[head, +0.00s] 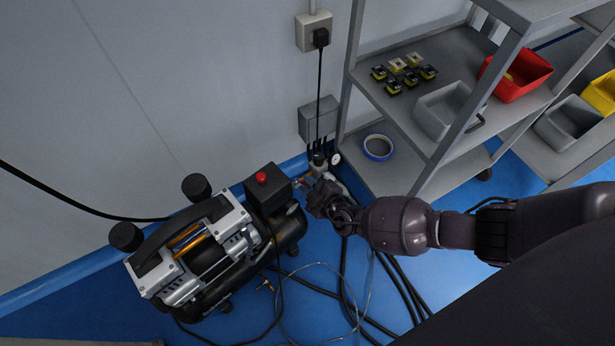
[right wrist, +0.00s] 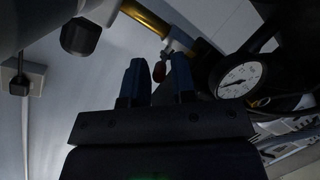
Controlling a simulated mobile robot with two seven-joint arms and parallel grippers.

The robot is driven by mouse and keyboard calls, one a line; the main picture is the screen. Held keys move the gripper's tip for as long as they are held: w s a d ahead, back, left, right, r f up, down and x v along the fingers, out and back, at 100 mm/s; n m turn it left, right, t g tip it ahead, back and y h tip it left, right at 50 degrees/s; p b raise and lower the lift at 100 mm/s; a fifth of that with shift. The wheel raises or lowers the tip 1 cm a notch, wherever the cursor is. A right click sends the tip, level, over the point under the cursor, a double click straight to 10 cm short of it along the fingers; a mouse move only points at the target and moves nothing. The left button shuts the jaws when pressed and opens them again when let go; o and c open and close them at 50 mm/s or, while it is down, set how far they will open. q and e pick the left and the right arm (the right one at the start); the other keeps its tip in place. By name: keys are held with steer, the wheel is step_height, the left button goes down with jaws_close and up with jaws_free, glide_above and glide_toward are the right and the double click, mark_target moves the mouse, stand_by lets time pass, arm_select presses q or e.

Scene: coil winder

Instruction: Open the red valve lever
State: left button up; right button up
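The red valve lever (right wrist: 159,71) shows small and dark red in the right wrist view, hanging below a brass and metal fitting (right wrist: 172,47). It appears between the two blue-black fingertips of my right gripper (right wrist: 159,62), with a gap on each side. The fingers are apart; I cannot tell whether the lever is within their depth or just beyond. In the head view my right gripper (head: 319,196) is beside the compressor's right end, by the fittings, and mostly hides the lever. My left gripper is not in view.
A pressure gauge (right wrist: 238,80) is close to the right finger. The black compressor (head: 205,245) with a red knob (head: 261,177) stands left of the gripper. Hoses (head: 345,275) lie on the blue floor. A grey shelf (head: 440,150) with bins stands at right.

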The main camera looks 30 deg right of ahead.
arm_select(q)
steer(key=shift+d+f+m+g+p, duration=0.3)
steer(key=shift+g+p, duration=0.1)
steer(key=shift+p, duration=0.5)
arm_select(e)
steer(key=v, duration=1)
steer(key=shift+s, duration=0.2)
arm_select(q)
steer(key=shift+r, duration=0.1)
arm_select(e)
steer(key=shift+r, duration=0.1)
